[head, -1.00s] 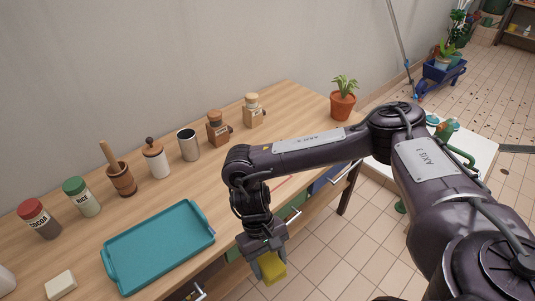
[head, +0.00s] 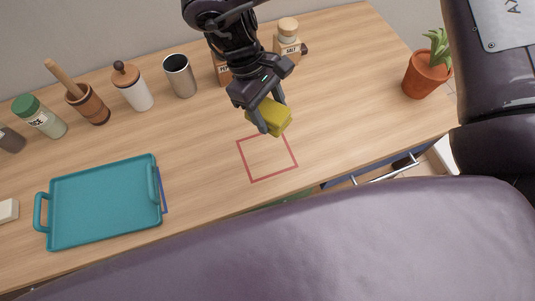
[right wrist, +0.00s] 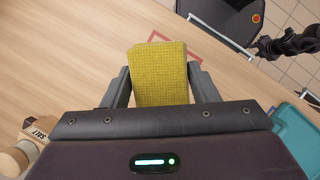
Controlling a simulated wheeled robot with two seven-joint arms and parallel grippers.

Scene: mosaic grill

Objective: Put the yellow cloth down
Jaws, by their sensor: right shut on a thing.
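The yellow cloth (head: 273,117) is a folded block held between the fingers of my right gripper (head: 271,112). My right gripper is shut on it, above the wooden counter. In the right wrist view the cloth (right wrist: 160,72) sits between both fingers, with its woven face showing. A red square outline (head: 267,158) is marked on the counter just below the cloth in the head view. The cloth overlaps its upper edge in the picture. In the right wrist view part of the outline (right wrist: 206,49) shows beyond the cloth. My left gripper is not in view.
A teal tray (head: 105,203) lies to the left of the outline. A metal cup (head: 180,76), a lidded jar (head: 132,87), a mortar (head: 88,104) and the salt grinder (head: 287,42) stand along the back. A potted plant (head: 426,74) stands at the right. The counter right of the outline is bare.

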